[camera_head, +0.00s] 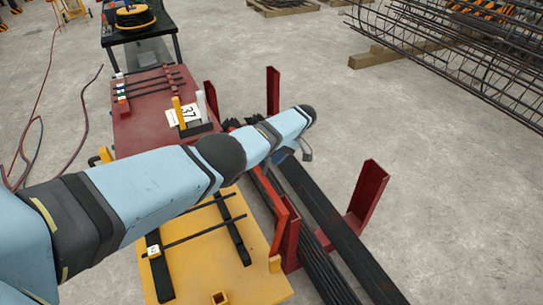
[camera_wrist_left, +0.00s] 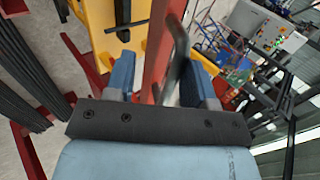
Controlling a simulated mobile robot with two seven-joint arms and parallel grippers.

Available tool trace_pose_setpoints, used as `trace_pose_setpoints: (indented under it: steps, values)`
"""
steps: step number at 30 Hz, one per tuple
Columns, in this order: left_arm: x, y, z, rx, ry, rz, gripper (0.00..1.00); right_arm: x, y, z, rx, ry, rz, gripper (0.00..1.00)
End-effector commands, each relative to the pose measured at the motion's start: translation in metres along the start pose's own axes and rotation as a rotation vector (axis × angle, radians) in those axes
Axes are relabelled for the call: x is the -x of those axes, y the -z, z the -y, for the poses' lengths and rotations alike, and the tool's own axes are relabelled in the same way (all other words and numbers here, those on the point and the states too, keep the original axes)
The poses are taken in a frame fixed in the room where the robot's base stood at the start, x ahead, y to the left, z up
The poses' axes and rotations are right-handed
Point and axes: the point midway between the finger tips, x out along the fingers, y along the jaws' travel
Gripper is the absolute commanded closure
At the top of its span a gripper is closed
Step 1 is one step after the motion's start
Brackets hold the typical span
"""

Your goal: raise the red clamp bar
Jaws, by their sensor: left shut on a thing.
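The red clamp bar (camera_wrist_left: 157,45) runs up the middle of the left wrist view, with a dark curved handle (camera_wrist_left: 178,50) beside it. In the head view, a red bar (camera_head: 280,222) shows below my left arm, beside the yellow table. My left gripper (camera_head: 303,150) is at the far end of that arm, partly hidden by the wrist. In the wrist view, its two blue-grey fingers (camera_wrist_left: 160,82) stand on either side of the bar and handle. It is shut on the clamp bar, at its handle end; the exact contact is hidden. My right gripper is not in view.
Red rack posts (camera_head: 369,190) stand around long dark bars (camera_head: 340,225) on the floor. A yellow table (camera_head: 215,270) and a red table (camera_head: 145,128) lie to the left. A rebar cage (camera_head: 470,50) is at the back right. The floor right of the posts is clear.

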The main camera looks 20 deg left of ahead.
Motion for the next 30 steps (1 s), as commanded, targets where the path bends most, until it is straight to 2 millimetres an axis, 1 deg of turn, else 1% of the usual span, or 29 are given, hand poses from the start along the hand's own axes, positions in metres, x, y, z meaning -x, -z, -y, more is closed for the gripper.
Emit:
trace_pose_setpoints:
  steps: [4, 11, 16, 21, 30]
  values:
    - [0.013, -0.001, -0.003, -0.001, -0.009, -0.004, 0.6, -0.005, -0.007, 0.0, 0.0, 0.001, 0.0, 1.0]
    - [0.052, -0.002, -0.003, 0.0, -0.01, -0.005, 0.6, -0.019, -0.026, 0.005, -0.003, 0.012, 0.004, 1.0]
    - [0.069, -0.002, 0.0, 0.001, -0.007, -0.004, 0.6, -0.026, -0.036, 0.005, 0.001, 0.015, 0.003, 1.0]
    - [0.076, -0.002, 0.002, 0.0, -0.005, -0.003, 0.6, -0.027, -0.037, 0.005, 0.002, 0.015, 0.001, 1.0]
    - [0.076, -0.002, 0.003, 0.0, -0.004, -0.002, 0.6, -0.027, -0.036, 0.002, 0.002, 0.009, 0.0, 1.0]
